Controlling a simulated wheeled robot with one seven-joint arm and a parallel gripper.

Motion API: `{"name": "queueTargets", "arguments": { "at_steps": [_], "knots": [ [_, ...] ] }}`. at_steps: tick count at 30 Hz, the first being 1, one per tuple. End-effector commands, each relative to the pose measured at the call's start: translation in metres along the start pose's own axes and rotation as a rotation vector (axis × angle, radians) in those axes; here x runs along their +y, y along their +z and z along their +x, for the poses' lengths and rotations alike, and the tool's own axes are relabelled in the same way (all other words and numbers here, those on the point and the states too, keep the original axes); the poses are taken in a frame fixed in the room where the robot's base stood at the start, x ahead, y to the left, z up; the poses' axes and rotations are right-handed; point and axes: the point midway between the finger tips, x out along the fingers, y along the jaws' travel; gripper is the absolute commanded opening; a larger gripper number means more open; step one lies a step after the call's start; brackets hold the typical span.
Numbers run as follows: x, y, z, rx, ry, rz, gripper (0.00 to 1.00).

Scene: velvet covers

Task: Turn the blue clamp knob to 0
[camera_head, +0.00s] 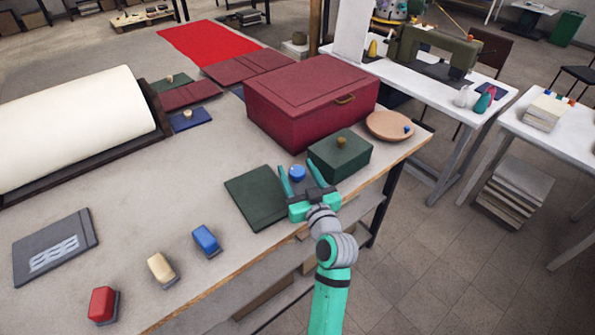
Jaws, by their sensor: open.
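A round blue knob (297,174), which I take to be the blue clamp knob, shows at the table's right side, between the dark green flat cover and the green box. My teal gripper (298,168) is open, with one finger at the left of the knob and the other at its right. I cannot tell whether either finger touches the knob. The knob's lower part is hidden by my gripper. No scale or 0 mark is readable in this view.
A green box (340,160) with a brass knob stands close at the gripper's right. A large red box (310,95) is behind. A dark green cover (256,198) lies left. Blue (206,239), cream (161,268) and red (102,304) blocks stand near the front edge.

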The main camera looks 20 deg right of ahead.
Motion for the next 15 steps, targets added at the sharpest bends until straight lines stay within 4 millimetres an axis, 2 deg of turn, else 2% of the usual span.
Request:
{"name": "queueTargets", "arguments": {
  "at_steps": [8,13,15],
  "knots": [
    [0.0024,-0.0001,0.0006,0.0,0.004,0.0,0.56],
    [0.0057,0.0,-0.0005,0.0,0.008,0.0,0.17],
    [0.0054,0.0,-0.0005,0.0,0.008,0.0,0.14]
  ]
}}
